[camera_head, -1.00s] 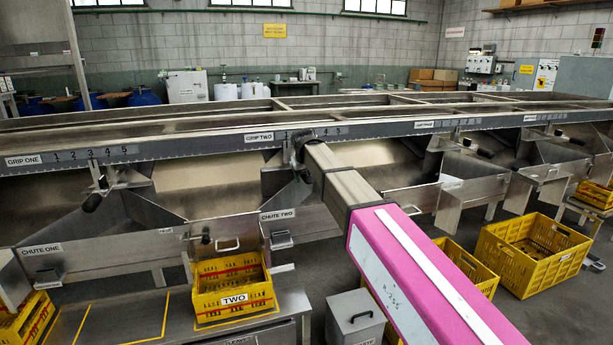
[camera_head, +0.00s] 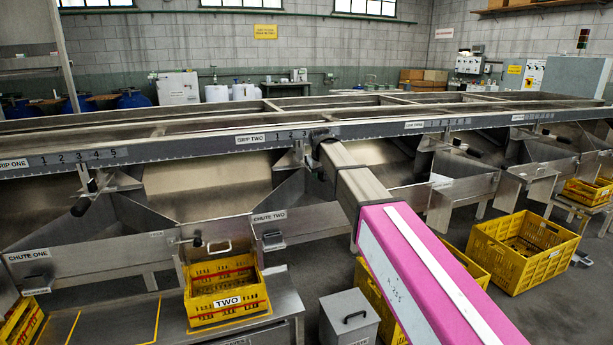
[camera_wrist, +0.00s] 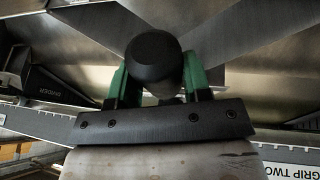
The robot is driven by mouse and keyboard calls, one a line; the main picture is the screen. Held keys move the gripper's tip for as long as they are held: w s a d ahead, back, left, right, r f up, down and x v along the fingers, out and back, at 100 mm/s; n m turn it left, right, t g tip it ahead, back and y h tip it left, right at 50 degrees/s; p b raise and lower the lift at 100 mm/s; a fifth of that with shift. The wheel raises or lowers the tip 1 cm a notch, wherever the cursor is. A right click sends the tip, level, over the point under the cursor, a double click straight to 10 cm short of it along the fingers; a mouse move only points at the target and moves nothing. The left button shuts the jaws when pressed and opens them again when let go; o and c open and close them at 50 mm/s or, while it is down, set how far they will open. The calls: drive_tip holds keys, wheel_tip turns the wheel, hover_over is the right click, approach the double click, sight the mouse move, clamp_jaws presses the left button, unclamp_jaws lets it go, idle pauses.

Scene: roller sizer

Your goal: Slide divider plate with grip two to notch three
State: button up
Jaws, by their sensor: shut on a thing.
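In the wrist view, my gripper (camera_wrist: 154,84) has its green fingers on both sides of a black round grip (camera_wrist: 153,57) and is shut on it. The grip's end faces the camera. In the head view, my pink and grey arm reaches to the rail just right of the GRIP TWO label (camera_head: 251,139) and hides the fingers and most of the grip. Some numbered notch marks (camera_head: 288,136) show left of my wrist; the higher ones are covered. The label also shows in the wrist view (camera_wrist: 290,171). The divider plate is mostly hidden, and its exact notch cannot be told.
Grip one (camera_head: 86,203) hangs at the left below notches one to five. Chute two (camera_head: 268,216) lies below the rail, with yellow crate TWO (camera_head: 228,303) in front. A grey lidded bin (camera_head: 351,318) and another yellow crate (camera_head: 515,275) stand on the floor.

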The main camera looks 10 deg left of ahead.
drive_tip(key=shift+w+d, duration=0.35)
drive_tip(key=shift+d, duration=0.25)
drive_tip(key=shift+w+d, duration=0.35)
drive_tip(key=shift+d, duration=0.2)
drive_tip(key=o, duration=1.3)
drive_tip(key=shift+c, duration=0.2)
drive_tip(key=shift+r, duration=0.1)
drive_tip(key=v, duration=1)
drive_tip(key=shift+s+r, duration=0.2)
drive_tip(key=shift+r, duration=0.1)
